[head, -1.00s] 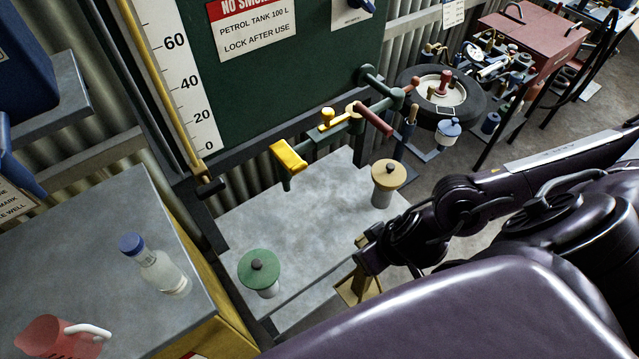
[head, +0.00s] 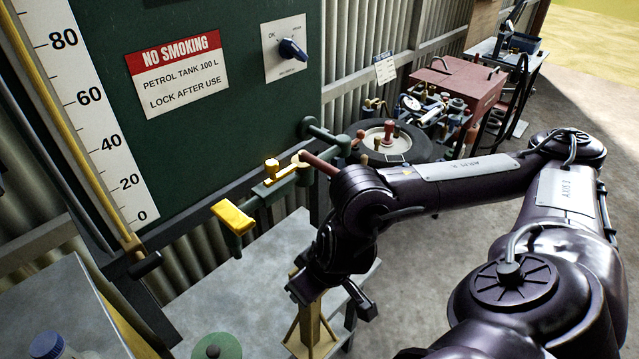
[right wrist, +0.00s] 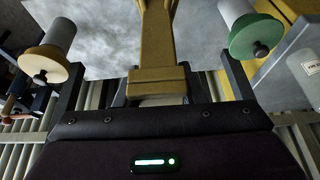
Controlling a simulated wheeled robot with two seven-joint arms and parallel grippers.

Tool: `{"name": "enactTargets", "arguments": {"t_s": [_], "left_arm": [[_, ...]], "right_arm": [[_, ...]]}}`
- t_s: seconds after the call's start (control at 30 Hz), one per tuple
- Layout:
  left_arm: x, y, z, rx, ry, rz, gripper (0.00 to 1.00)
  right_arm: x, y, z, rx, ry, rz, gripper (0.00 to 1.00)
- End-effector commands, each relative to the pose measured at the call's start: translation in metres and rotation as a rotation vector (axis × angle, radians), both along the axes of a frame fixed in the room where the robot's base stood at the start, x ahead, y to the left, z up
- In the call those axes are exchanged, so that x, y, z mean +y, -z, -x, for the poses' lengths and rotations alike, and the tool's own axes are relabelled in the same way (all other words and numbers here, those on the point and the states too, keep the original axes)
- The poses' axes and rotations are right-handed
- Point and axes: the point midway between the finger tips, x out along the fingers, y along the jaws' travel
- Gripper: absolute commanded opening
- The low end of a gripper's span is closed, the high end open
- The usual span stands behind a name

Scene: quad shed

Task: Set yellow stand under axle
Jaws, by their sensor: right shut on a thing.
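The yellow stand (head: 311,322) is in my right gripper (head: 330,295), low in the middle of the head view, over or at the grey bench top. I cannot tell whether its feet touch the bench. In the right wrist view the stand's yellow post and collar (right wrist: 158,82) lie between the two dark fingers. No axle can be picked out clearly. A wheel with a pale hub (head: 384,140) lies behind my right arm, which partly covers it. My left gripper is not in view.
A green-lidded pot (head: 215,347) stands left of the stand. A tan-lidded pot (right wrist: 42,62) shows in the wrist view. A pump pipe with a yellow handle (head: 232,216) juts from the green tank (head: 230,130). Open floor (head: 430,270) lies to the right.

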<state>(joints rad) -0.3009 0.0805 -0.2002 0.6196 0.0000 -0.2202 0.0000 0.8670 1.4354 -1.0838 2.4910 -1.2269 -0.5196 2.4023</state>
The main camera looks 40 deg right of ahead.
Motion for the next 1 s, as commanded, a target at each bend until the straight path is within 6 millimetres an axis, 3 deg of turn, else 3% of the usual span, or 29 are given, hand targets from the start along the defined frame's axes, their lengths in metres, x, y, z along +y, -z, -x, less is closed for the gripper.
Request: {"name": "enactTargets", "arguments": {"t_s": [0.03, 0.1, 0.47, 0.77, 1.0], "left_arm": [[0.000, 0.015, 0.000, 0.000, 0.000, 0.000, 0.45], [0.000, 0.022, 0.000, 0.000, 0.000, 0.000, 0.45], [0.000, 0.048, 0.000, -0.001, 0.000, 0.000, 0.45], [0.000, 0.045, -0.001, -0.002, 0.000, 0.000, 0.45], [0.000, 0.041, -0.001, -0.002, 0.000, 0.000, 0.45]], "right_arm": [[0.002, 0.004, -0.006, -0.013, -0.003, -0.002, 0.00], [0.001, 0.003, -0.008, -0.011, -0.002, 0.001, 0.00], [-0.004, -0.001, -0.013, -0.006, 0.016, 0.018, 0.00], [0.000, -0.004, -0.045, -0.005, 0.016, 0.015, 0.00], [0.002, -0.005, -0.084, -0.005, 0.017, 0.015, 0.00]]}}
